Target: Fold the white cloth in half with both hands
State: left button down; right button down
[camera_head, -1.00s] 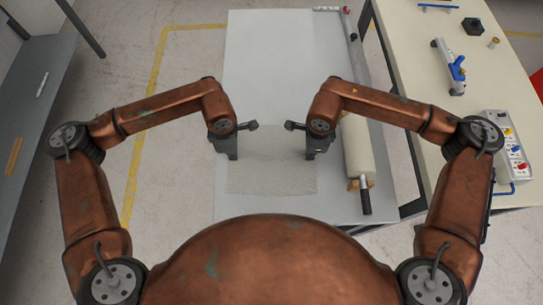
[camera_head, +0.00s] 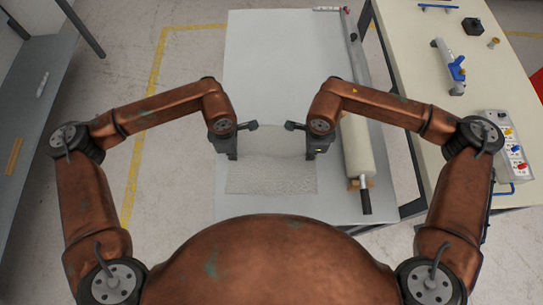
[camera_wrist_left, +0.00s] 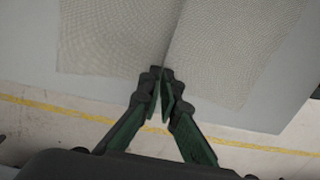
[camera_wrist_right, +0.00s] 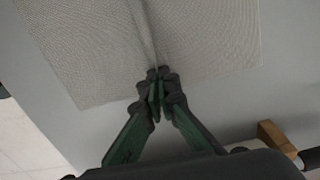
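The white cloth (camera_head: 272,178) lies on the pale table, with its finely textured near part in front of my grippers in the head view. My left gripper (camera_head: 234,155) and my right gripper (camera_head: 309,155) are side by side over the cloth, some way apart. In the left wrist view, the left fingertips (camera_wrist_left: 160,74) are closed together on the cloth (camera_wrist_left: 225,50), and a crease runs from them. In the right wrist view, the right fingertips (camera_wrist_right: 157,76) are likewise closed at a raised ridge in the cloth (camera_wrist_right: 85,45). The grippers hide part of the cloth.
A cream roll (camera_head: 357,150) with a dark handle lies along the right side of the table (camera_head: 265,60). The pale table's far part is clear.

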pick_arm(q)
jog(key=shift+s+f, duration=0.1)
pick_arm(e)
jog(key=shift+d+f, duration=0.1)
jog(key=shift+f, duration=0.05)
